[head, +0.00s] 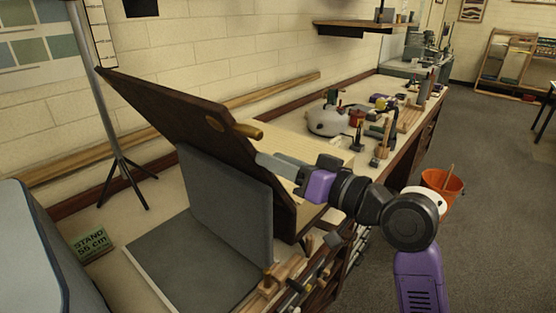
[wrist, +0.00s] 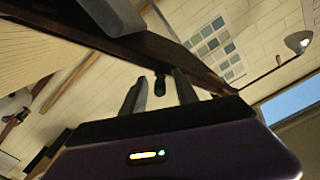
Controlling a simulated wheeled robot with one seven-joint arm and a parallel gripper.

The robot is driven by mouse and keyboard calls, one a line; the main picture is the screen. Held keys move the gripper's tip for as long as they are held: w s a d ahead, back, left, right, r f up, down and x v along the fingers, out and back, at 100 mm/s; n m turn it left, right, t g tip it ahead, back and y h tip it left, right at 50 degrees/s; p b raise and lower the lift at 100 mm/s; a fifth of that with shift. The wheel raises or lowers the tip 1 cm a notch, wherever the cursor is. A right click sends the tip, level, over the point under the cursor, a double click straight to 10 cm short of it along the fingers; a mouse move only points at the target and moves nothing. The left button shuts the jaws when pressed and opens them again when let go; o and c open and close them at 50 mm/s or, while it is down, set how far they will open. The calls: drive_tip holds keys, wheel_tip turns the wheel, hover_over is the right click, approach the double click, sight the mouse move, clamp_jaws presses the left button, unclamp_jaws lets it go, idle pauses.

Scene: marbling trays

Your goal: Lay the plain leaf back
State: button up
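A dark brown board (head: 165,112) stands tilted up over the bench, with a light wooden peg handle (head: 247,131) near its upper right edge. A plain grey leaf (head: 228,200) stands nearly upright in front of it, and a grey flat panel (head: 185,262) lies at its foot. I cannot tell for sure which is the plain leaf. My gripper (head: 264,160) is at the brown board's right edge, just below the handle. In the wrist view my gripper (wrist: 160,78) has its two fingers apart, with a dark knob (wrist: 160,88) seen between them. Contact is unclear.
Tools and a white rounded machine (head: 326,120) crowd the bench farther back. An orange bucket (head: 442,184) stands on the floor at right.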

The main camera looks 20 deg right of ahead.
clamp_jaws()
idle(1.4)
